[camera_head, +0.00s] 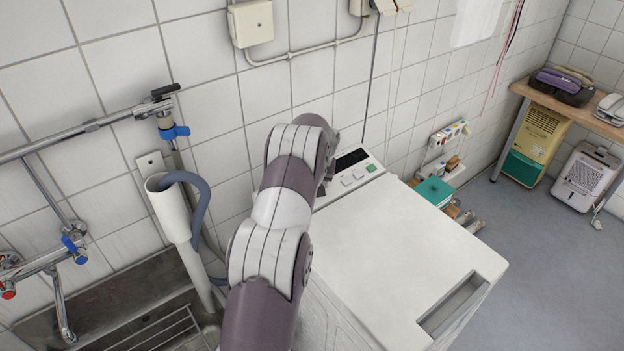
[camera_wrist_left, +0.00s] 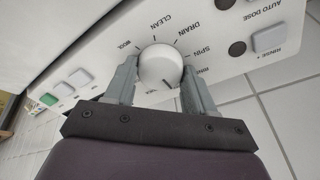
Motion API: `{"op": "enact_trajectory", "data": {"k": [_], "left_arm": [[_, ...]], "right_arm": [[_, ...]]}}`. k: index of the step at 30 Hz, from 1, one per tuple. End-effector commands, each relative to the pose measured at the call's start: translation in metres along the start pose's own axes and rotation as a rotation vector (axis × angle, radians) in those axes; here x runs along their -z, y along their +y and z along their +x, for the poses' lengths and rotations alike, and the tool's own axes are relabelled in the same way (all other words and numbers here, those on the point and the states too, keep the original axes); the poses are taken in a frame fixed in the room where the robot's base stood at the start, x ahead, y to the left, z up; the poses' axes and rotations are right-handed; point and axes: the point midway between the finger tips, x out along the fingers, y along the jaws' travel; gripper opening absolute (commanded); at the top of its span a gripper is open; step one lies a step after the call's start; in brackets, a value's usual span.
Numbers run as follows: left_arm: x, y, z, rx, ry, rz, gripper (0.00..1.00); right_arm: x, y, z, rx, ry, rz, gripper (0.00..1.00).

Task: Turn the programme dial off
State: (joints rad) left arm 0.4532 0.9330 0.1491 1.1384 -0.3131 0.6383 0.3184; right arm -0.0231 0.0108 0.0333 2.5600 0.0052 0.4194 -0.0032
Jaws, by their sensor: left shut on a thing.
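The programme dial (camera_wrist_left: 160,64) is a round white knob on the washing machine's white control panel (camera_wrist_left: 95,65). Labels reading WOOL, CLEAN, DRAIN, SPIN and a partly hidden RIN... stand around it. A short dark mark shows on the dial's near, lower side. My left gripper (camera_wrist_left: 160,75) is shut on the dial, one grey finger on each side. In the head view the panel (camera_head: 358,182) is at the back of the white washing machine (camera_head: 400,255), and my left arm hides the dial and most of the gripper. My right gripper is in neither view.
A grey sink (camera_head: 130,300) with taps and a white standpipe (camera_head: 168,208) with a grey hose stand left of the machine. A tiled wall rises close behind. Buttons (camera_wrist_left: 80,78) flank the dial on the panel. Open floor (camera_head: 540,240) lies to the right.

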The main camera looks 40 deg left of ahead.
Motion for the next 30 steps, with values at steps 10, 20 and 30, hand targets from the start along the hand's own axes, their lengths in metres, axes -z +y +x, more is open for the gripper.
{"op": "enact_trajectory", "data": {"k": [10,20,30], "left_arm": [[0.0034,-0.0003,-0.0025,-0.009,0.007,0.076,0.24],[0.0037,-0.0003,-0.0025,-0.010,0.007,0.081,0.24],[0.0019,-0.0001,-0.0012,-0.009,0.003,0.081,0.79]], "right_arm": [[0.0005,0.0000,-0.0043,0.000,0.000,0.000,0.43],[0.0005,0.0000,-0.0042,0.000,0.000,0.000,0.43],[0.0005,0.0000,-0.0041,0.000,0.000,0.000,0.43]]}}
